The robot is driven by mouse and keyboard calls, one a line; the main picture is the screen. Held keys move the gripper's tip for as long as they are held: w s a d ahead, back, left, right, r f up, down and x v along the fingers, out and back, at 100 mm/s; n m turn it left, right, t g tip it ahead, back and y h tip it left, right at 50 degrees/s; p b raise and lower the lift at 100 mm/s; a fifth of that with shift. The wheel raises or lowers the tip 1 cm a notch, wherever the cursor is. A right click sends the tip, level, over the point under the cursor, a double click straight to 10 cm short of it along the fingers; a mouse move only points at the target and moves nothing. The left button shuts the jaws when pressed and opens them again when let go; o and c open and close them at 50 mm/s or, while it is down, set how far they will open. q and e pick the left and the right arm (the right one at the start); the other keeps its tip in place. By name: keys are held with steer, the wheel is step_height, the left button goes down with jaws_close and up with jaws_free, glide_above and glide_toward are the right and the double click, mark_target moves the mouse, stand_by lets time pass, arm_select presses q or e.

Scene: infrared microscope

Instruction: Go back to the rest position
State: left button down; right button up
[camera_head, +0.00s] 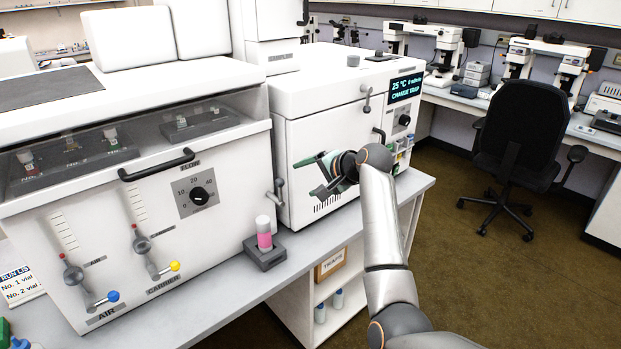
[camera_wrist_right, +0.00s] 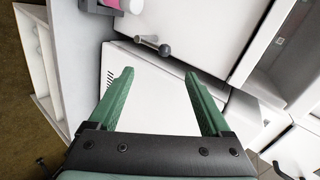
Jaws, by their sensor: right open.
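My right gripper (camera_head: 309,177) is raised in front of the white cabinet with the display (camera_head: 320,150), at the bench's right part. Its green fingers are apart with nothing between them. In the right wrist view the open fingers (camera_wrist_right: 158,90) point at a white panel, with a metal lever (camera_wrist_right: 152,45) beyond the tips. My right arm (camera_head: 385,235) comes up from the bottom of the head view. My left gripper is not clearly seen; only a small green piece shows at the lower left edge, and I cannot tell what it is.
A vial with pink contents (camera_head: 264,233) stands in a grey holder (camera_head: 265,255) at the bench's front edge, left of my right arm. A machine with a dial and flow tubes (camera_head: 180,230) fills the left. A black office chair (camera_head: 520,140) stands right; the floor between is clear.

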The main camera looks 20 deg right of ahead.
steer(key=shift+s, duration=0.15)
stand_by(0.3)
steer(key=s+d+f+n+h, duration=0.1)
steer(key=s+f+n, duration=0.1)
steer(key=s+f, duration=0.45)
steer(key=s+f+n+h, duration=0.1)
steer(key=s+f+n, duration=0.15)
steer(key=f, duration=0.65)
steer(key=s+d+f+n+h, duration=0.1)
steer(key=s+f+h, duration=0.1)
steer(key=s+f, duration=0.45)
steer(key=s+a+f+n, duration=0.2)
steer(key=s+a+f, duration=0.1)
steer(key=s, duration=0.5)
steer(key=s+a+f+n+y, duration=0.1)
steer(key=s+a+f+n, duration=0.2)
steer(key=s, duration=0.5)
steer(key=s+a+f+n+g+y, duration=0.1)
steer(key=s+a+f+n, duration=0.2)
steer(key=s, duration=0.6)
steer(key=shift+a+f, duration=0.45)
steer(key=shift+f, duration=0.5)
